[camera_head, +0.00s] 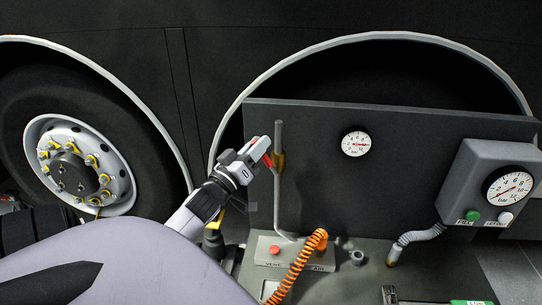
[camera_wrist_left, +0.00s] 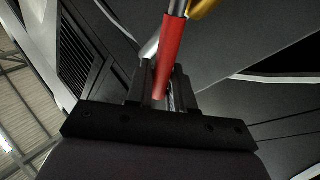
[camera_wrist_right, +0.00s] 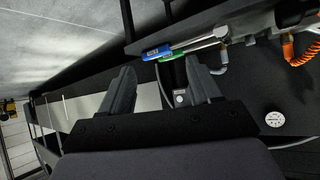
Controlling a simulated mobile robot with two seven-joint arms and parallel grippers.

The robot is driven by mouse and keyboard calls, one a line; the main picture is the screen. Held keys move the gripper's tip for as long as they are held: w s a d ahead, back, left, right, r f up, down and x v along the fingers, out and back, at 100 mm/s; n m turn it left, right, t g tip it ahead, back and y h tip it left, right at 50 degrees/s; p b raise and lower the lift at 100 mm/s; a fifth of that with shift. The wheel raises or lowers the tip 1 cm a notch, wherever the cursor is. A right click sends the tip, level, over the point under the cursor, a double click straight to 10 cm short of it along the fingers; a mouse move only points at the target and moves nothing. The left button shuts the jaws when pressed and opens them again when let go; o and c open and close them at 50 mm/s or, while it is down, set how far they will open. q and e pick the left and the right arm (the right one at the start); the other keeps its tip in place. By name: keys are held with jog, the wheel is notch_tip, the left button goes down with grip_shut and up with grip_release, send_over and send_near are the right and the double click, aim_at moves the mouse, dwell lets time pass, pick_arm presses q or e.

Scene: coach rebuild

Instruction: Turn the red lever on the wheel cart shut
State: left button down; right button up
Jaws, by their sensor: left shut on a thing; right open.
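The red lever (camera_head: 267,159) sits on a brass valve (camera_head: 280,161) on an upright grey pipe above the cart's deck. My left gripper (camera_head: 259,152) is at the lever, left of the pipe. In the left wrist view the red lever (camera_wrist_left: 171,57) runs between the fingers of my left gripper (camera_wrist_left: 163,88), which is shut on it. The brass valve body shows only in part at the top of that view. My right gripper (camera_wrist_right: 163,88) is open and empty in the right wrist view. It is not visible in the head view.
The cart's dark back panel (camera_head: 400,185) carries a gauge (camera_head: 356,144). A grey box (camera_head: 487,185) with a larger gauge stands right. An orange coiled hose (camera_head: 296,272) rises beside the pipe. A coach wheel (camera_head: 80,165) is at left. Blue- and green-handled tools (camera_wrist_right: 160,52) lie near my right gripper.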

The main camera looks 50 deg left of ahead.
pick_arm(q)
jog(key=s+a+f+n+g+y+b, duration=0.2)
jog(key=f+n+y+b, duration=0.4)
jog(key=n+y, duration=0.6)
jog(key=shift+s+a+f+n, duration=0.4)
jog(key=shift+a+f+n, duration=0.4)
jog(key=shift+n, duration=2.6)
jog(key=shift+d+f, duration=0.15)
jog(key=c, duration=1.1)
grip_release()
jog(key=v, duration=0.7)
jog(key=shift+d+b, duration=0.1)
jog(key=shift+b, duration=0.25)
